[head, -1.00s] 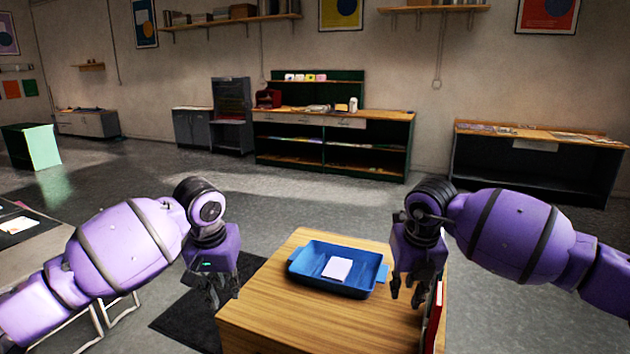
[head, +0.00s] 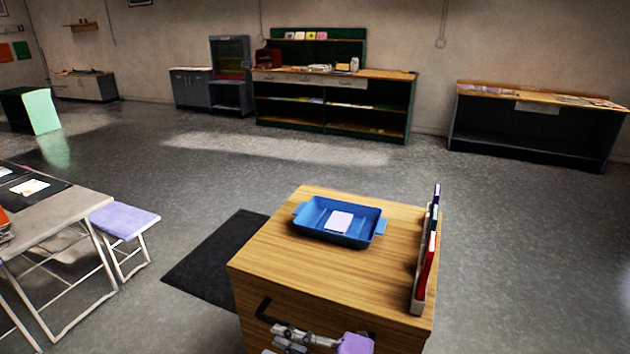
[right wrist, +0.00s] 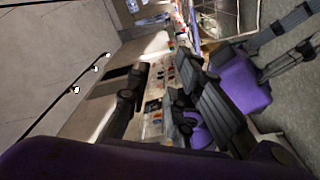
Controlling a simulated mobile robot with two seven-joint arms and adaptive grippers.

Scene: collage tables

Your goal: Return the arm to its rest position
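One of my grippers (head: 283,338) shows at the bottom edge of the head view, in front of the wooden cabinet. Its dark fingers point left beside a purple link; I cannot tell which arm it belongs to. In the right wrist view, the dark fingers of my right gripper (right wrist: 170,100) stand apart with nothing between them. Another purple and dark part of my arms shows at the right of that view. My left gripper's fingers cannot be made out clearly.
A blue tray (head: 309,217) holding a pale card (head: 339,222) sits on the wooden cabinet (head: 285,262). An upright rack (head: 420,292) with red and white items stands along its right edge. A folding table (head: 70,212) and stool (head: 124,219) are at left.

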